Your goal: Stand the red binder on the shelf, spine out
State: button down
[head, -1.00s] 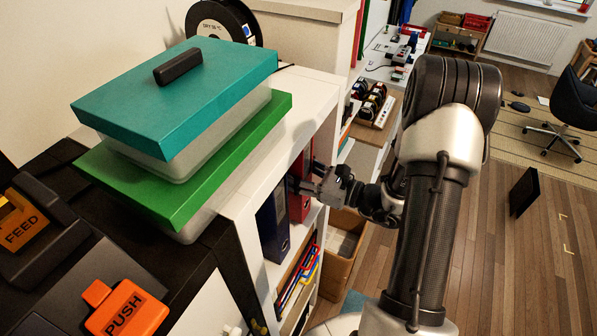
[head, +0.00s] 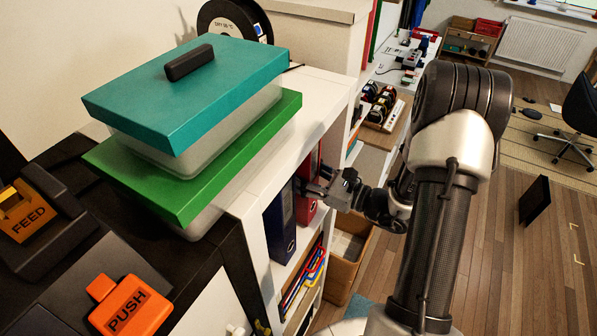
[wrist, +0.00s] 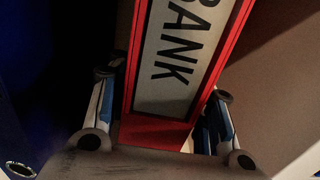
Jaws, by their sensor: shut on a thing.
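The red binder (head: 307,211) stands in the shelf unit's upper compartment, to the right of a dark blue binder (head: 281,226). In the wrist view the red binder's spine (wrist: 180,58) faces my camera, with a pale label reading "BANK"; it looks close to upright with a slight tilt. My gripper (head: 318,188) reaches in from the right and is shut on the red binder. In the wrist view one finger of my gripper (wrist: 163,112) lies on each side of the spine. The binder's far end and its base on the shelf board are hidden.
The white shelf unit (head: 318,103) carries green-lidded and teal-lidded boxes (head: 205,95) on top. Coloured items (head: 303,275) lie in the lower compartment. A cardboard box (head: 345,262) stands on the floor beside the shelf. A brown wall is close on the wrist view's right.

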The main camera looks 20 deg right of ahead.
jog(key=shift+r, duration=0.1)
jog(key=c, duration=0.7)
grip_release()
jog(key=shift+s, duration=0.1)
jog(key=v, duration=1.2)
